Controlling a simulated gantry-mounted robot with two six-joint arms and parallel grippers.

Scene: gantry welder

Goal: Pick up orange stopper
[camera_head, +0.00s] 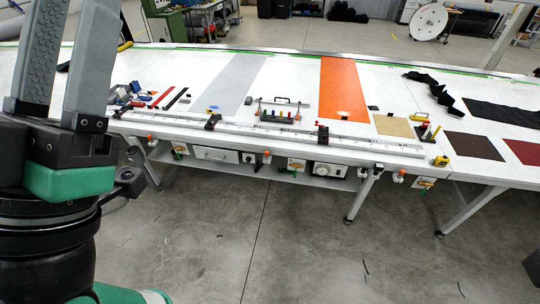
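Several small white fittings with orange tops hang along the table's front edge, among them an orange-topped piece at the left (149,138), one near the middle (267,156) and one at the right (399,175). They are too small to tell which, if any, is the orange stopper. My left arm fills the left side of the view and hides part of the table's left end. Neither gripper's fingertips show in this view.
The long white table (290,70) carries a grey strip (232,82), an orange strip (339,85), a long rail (270,133) near its front, a small rack (280,112) and black cloth (436,90). Open concrete floor (270,235) lies in front.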

